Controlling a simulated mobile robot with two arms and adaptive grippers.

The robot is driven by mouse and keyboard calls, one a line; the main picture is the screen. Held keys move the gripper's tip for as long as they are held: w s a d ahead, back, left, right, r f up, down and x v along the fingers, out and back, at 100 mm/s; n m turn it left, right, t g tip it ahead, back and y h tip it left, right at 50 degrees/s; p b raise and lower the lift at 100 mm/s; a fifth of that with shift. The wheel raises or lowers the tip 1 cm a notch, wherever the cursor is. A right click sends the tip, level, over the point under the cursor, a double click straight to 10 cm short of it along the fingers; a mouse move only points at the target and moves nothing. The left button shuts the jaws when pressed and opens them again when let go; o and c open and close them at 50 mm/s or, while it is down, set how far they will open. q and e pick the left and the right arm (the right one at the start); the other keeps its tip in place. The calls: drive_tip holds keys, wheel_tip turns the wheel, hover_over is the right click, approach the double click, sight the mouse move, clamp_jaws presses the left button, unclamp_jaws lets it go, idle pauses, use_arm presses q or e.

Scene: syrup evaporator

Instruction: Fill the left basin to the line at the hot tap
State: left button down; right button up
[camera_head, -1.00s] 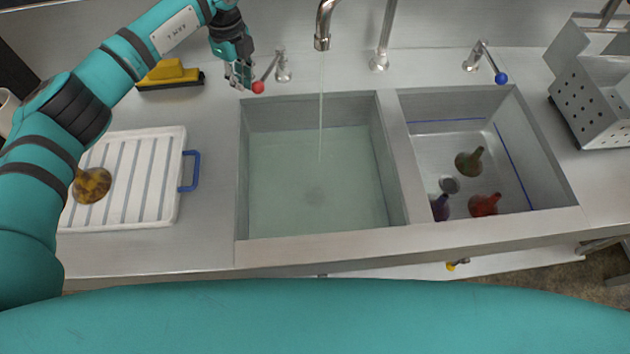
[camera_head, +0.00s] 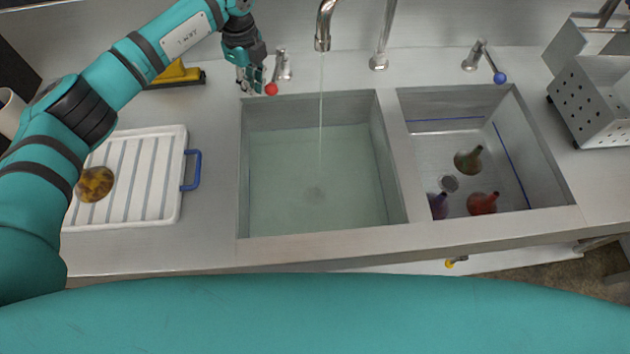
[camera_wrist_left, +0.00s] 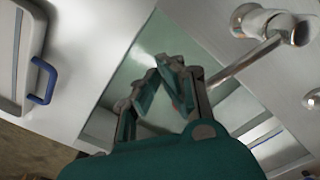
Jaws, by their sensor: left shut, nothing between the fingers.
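The left basin (camera_head: 392,160) holds clear greenish water (camera_head: 300,180). A thin stream falls into it from the spout (camera_head: 323,25). I cannot make out a fill line on its walls. The hot tap, with a red-tipped lever (camera_head: 271,89), stands behind the basin's back left corner. My left gripper (camera_head: 254,90) is beside the red tip, on its left, shut and holding nothing; I cannot tell if it touches. In the left wrist view the shut fingers (camera_wrist_left: 165,65) are over the basin, with the metal lever (camera_wrist_left: 245,60) to their right. My right gripper is not in view.
The right basin (camera_head: 548,165) has a blue line and several flasks. A blue-tipped tap (camera_head: 499,77) stands behind it. A white ribbed tray (camera_head: 150,205) with a brown flask (camera_head: 95,184) is on the left. A yellow brush (camera_head: 180,72) lies behind; a perforated rack (camera_head: 600,105) stands right.

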use_arm(q)
wheel_tip(320, 180, up, 9)
drive_tip(key=s+p, duration=0.1)
drive_tip(key=p, duration=0.5)
idle(0.6)
drive_tip(key=shift+d+f, duration=0.1)
idle(0.4)
